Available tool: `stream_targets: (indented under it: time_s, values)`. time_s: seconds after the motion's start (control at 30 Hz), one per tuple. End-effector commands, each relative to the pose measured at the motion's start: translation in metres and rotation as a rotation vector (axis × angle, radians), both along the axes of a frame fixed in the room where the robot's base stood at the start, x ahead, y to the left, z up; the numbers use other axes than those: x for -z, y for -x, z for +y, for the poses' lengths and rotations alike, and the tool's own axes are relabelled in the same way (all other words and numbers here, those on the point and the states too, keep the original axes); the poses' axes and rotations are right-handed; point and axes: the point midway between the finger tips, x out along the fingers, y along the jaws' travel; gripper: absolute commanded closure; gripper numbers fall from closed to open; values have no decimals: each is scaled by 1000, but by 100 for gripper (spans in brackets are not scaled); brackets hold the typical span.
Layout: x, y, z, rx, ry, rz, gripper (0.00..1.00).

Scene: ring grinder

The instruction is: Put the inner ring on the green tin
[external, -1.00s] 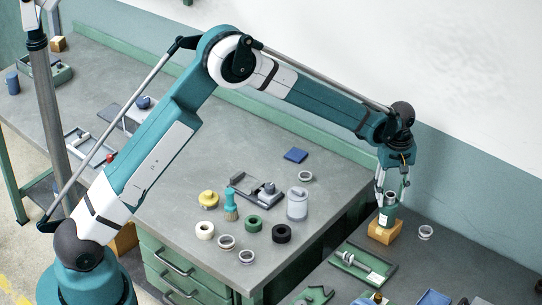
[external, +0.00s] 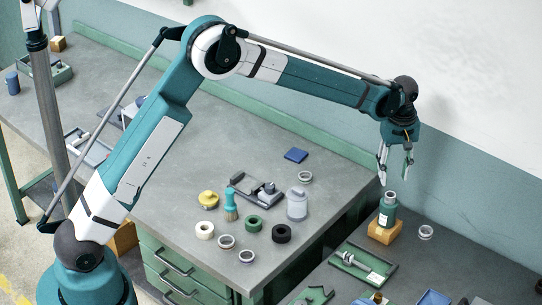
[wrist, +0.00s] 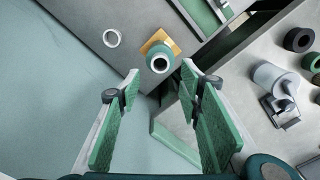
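The green tin (external: 387,215) stands upright on a wooden block (external: 384,234) on the right-hand bench. A pale grey ring-like piece (external: 390,197) sits at the tin's top; in the wrist view it shows as a light ring around a dark centre (wrist: 160,63). I cannot tell for certain whether it is the inner ring or the tin's own neck. My gripper (external: 395,170) is above the tin and apart from it. Its two fingers are spread with nothing between them, and in the wrist view the gripper (wrist: 160,76) frames empty space below the tin.
A loose metal ring (external: 425,232) lies right of the block. A green tray (external: 362,266) is in front. On the grey bench are a black ring (external: 281,233), a green ring (external: 253,223), a grey canister (external: 297,204) and several other small parts. The wall is close behind.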

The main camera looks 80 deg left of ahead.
Motion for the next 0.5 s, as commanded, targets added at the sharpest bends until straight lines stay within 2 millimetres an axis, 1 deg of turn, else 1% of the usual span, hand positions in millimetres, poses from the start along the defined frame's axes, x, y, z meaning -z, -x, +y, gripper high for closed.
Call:
stream_targets:
  time_s: [0.03,0.2,0.33,0.5]
  values:
    - [-8,1,0,0,0,0,64]
    - [-26,0,0,0,0,0,64]
    - [-33,0,0,0,0,0,64]
    - [-36,0,0,0,0,0,64]
